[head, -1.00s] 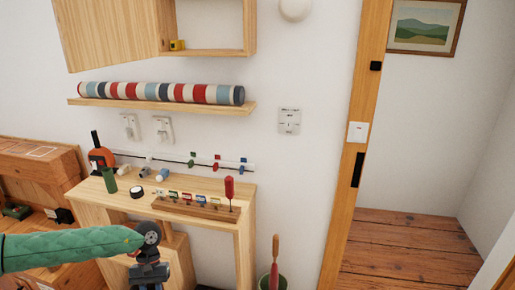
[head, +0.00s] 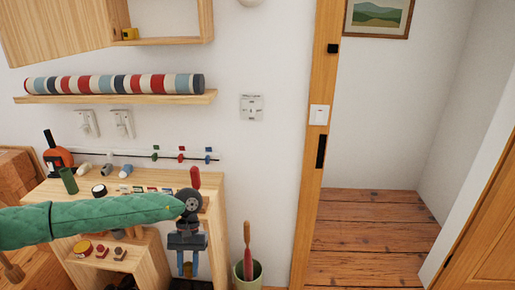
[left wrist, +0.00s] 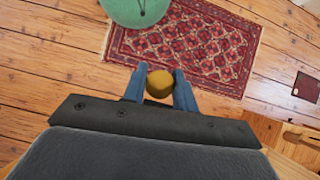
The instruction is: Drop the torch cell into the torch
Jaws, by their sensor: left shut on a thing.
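My left gripper (head: 187,268) is in front of the wooden bench, below its top, with the fingers pointing down. It is shut on a yellow-brown round-ended thing, seen end-on between the blue fingers in the left wrist view (left wrist: 159,84); this appears to be the torch cell. A green upright tube (head: 68,180), likely the torch body, stands at the left of the bench top, apart from the gripper. A short black ring-like piece with a pale top (head: 99,190) lies beside it. My right gripper is not in view.
The bench (head: 213,205) also bears small cylinders (head: 125,171) and a red-handled tool (head: 195,178). My green-sleeved arm hides part of its front. An orange-and-black object (head: 57,155) stands behind. A bin (head: 247,276) is at right. The wooden floor by the doorway is clear.

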